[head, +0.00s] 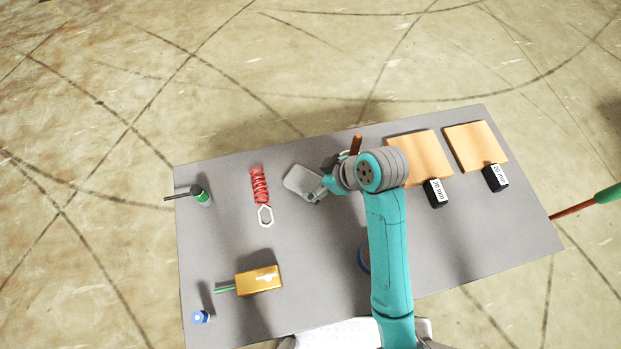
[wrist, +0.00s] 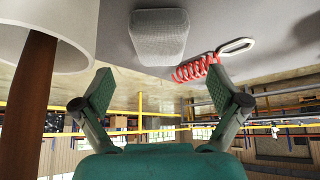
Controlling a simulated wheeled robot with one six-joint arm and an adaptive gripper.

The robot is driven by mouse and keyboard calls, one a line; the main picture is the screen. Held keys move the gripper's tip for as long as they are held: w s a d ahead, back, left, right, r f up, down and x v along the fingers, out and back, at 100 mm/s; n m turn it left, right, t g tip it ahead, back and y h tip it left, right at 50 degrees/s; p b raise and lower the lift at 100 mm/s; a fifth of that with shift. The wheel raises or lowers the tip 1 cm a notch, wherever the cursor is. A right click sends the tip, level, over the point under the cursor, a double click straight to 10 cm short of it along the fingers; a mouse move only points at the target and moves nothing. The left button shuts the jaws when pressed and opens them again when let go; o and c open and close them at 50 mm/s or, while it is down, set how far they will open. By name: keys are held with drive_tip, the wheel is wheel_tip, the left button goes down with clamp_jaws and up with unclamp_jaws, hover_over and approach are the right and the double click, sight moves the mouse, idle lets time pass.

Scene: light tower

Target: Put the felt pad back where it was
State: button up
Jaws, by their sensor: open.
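A light grey, rounded block, which looks like the felt pad (head: 299,181), lies on the grey table left of my gripper (head: 325,188) in the head view. In the wrist view the grey block (wrist: 160,38) shows beyond the open fingers of my gripper (wrist: 158,90), with nothing between them. The fingers are close to the block in the head view; I cannot tell whether they touch it. My arm hides part of the table's middle.
A red coil (head: 260,184) with a metal clip lies left of the pad. A brown handle (head: 356,144) stands behind my wrist; the wrist view shows a white-headed item (wrist: 62,30) close by. Two wooden boards (head: 420,155) are on the right. A yellow box (head: 258,280) is front left.

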drive_tip(key=v, duration=0.5)
drive_tip(key=shift+s+d+r, duration=0.1)
drive_tip(key=shift+d+r, duration=0.1)
drive_tip(key=shift+r, duration=0.15)
